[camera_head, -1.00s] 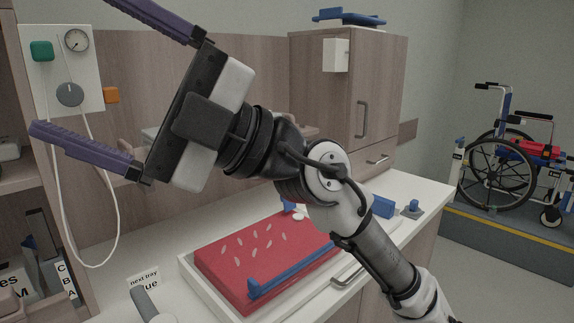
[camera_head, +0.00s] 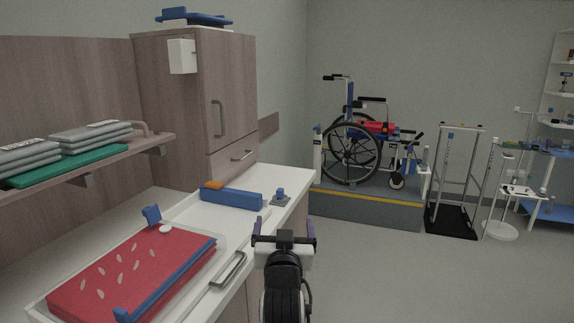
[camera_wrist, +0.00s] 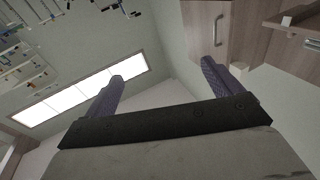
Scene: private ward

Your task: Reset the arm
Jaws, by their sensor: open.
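My gripper (camera_head: 284,226) is at the lower middle of the head view, in front of the counter's right edge. My arm rises from the bottom edge below it. In the wrist view, the two purple fingers of my gripper (camera_wrist: 160,82) stand wide apart with nothing between them. That view looks up past the fingers at a bright ceiling panel (camera_wrist: 85,95), with the wooden cabinet (camera_wrist: 205,35) at the upper right.
A white counter (camera_head: 290,183) holds a red padded tray (camera_head: 125,270) and a blue box (camera_head: 230,198). A shelf (camera_head: 160,143) with folded grey cloths is at left. A wheelchair (camera_head: 352,150) stands on a platform at the back.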

